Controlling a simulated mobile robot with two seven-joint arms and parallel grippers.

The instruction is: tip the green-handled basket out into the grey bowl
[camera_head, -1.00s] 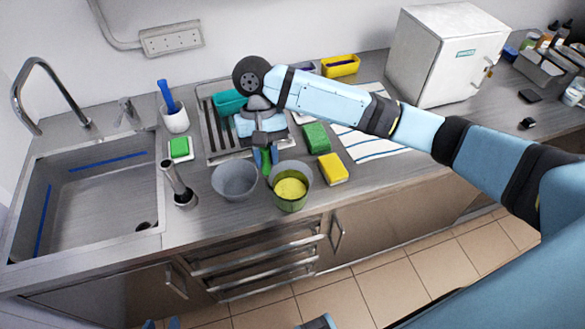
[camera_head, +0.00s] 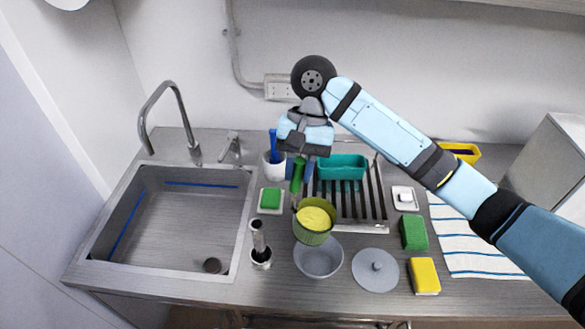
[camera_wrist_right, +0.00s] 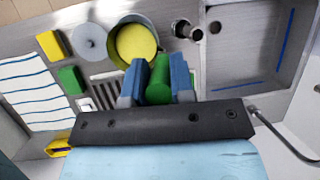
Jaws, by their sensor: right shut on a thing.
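The green-handled basket (camera_head: 311,236) is a round olive-green vessel with yellow contents inside. My right gripper (camera_head: 299,169) is shut on its green handle (camera_head: 298,181), and the basket hangs in front of the gripper, roughly upright. The grey bowl (camera_head: 319,262) stands on the counter. In the head view the basket overlaps the bowl's back rim and seems held above it; the exact height is hard to tell. In the right wrist view, the handle (camera_wrist_right: 158,85) lies between the two blue fingers and the basket (camera_wrist_right: 150,22) is beyond them. My left gripper is not in view.
A grey round lid (camera_head: 375,271) lies right of the bowl, with green (camera_head: 413,233) and yellow (camera_head: 424,276) sponges beyond. A dark upright tool (camera_head: 260,248) stands close on the left, beside the sink (camera_head: 180,215). A rack with a teal tray (camera_head: 341,167) is behind.

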